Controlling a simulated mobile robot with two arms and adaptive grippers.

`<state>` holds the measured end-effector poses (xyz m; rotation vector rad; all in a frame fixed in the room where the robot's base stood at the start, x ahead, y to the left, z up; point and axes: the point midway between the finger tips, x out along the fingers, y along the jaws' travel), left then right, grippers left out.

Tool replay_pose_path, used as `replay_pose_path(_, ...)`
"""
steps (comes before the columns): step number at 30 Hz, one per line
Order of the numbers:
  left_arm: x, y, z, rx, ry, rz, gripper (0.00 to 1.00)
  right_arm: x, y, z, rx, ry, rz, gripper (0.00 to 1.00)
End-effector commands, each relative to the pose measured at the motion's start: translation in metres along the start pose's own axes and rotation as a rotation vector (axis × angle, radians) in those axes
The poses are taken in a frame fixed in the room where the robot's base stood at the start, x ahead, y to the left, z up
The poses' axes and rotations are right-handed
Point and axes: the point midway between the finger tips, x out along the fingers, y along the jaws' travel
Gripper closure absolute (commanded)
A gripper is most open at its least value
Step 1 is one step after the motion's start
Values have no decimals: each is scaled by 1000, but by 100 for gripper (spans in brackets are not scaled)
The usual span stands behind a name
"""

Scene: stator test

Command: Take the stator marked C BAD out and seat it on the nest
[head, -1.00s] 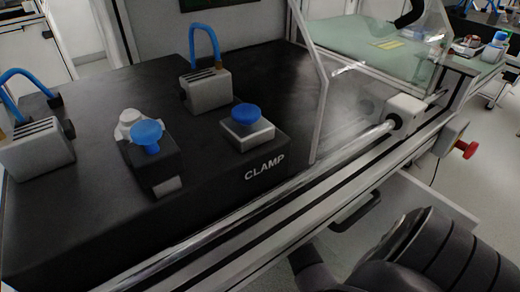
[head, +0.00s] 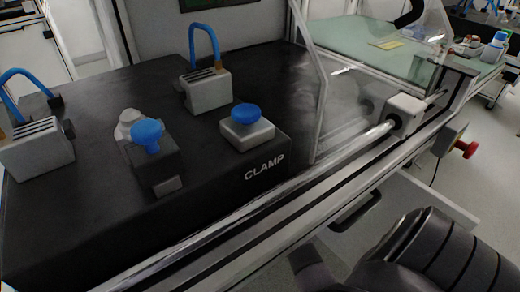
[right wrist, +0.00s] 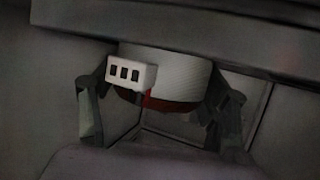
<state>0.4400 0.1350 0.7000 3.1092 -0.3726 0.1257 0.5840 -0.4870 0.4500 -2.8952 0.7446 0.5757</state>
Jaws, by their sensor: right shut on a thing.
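In the right wrist view my right gripper (right wrist: 160,100) is shut around a stator (right wrist: 180,75), with a dark finger on each side. The stator is a pale, ribbed ring with a white connector block of three dark slots on its left front and red below. No C BAD mark can be read on it. In the head view my right arm fills the lower right corner; its gripper is out of that picture. I cannot pick out the nest for certain. My left gripper is in neither view.
A black bench (head: 90,215) marked CLAMP bears a grey block with a blue knob (head: 246,116), a dark block with another blue knob (head: 147,130), and grey slotted blocks (head: 205,90) with blue hoses. A metal rail (head: 300,195) and a clear guard (head: 345,100) edge it.

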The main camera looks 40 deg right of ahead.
Motion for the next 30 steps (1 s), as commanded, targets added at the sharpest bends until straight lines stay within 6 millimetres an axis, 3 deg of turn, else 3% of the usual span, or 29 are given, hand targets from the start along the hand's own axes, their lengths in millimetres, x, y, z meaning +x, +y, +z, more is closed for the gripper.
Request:
replay_pose_path(16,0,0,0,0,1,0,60,0,0,0,0,-1,0,92)
replay_pose_path(30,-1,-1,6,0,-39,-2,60,0,0,-6,0,8,-1,92)
